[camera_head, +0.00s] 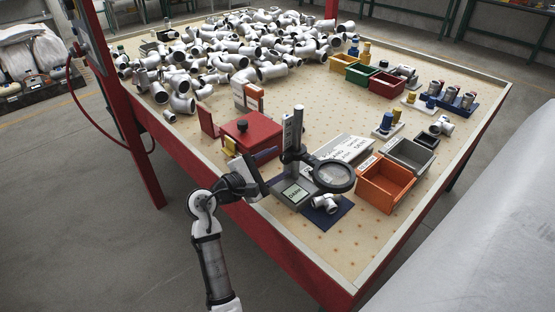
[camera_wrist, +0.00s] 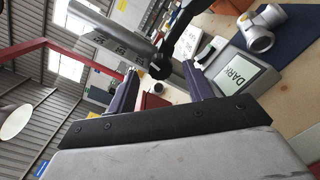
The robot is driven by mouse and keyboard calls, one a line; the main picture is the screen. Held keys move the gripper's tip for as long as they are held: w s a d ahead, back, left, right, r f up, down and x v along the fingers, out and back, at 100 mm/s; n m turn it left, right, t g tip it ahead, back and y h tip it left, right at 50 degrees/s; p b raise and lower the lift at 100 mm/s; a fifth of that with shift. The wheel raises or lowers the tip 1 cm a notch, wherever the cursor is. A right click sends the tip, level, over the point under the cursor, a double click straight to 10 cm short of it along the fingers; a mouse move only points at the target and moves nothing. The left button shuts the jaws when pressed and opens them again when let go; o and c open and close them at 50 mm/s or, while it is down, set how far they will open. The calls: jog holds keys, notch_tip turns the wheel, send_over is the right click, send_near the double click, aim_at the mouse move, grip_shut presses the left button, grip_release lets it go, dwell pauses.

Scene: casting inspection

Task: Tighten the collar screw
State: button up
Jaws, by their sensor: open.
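The magnifier stand has a grey post (camera_head: 298,125) with printed labels, a black collar (camera_head: 292,156) and a round black-rimmed lens (camera_head: 334,177) on an arm. In the wrist view the post (camera_wrist: 112,32) slants across the top, and a round black screw knob (camera_wrist: 160,67) sits by the black collar arm. My gripper (camera_head: 270,168) is just left of the post near collar height. Its two purple fingers (camera_wrist: 160,70) are open, and the knob appears between their tips in the picture. I cannot tell whether they touch it.
The stand's base has a screen (camera_head: 295,193) reading DARK. A pipe fitting (camera_head: 326,203) lies on a blue mat (camera_head: 331,218) under the lens. A red box (camera_head: 252,139) stands behind my gripper. An orange bin (camera_head: 385,184) is at the right, and piled fittings (camera_head: 235,50) fill the back.

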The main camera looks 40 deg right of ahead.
jog(key=shift+d, duration=0.6)
jog(key=c, duration=1)
jog(key=shift+o, duration=0.2)
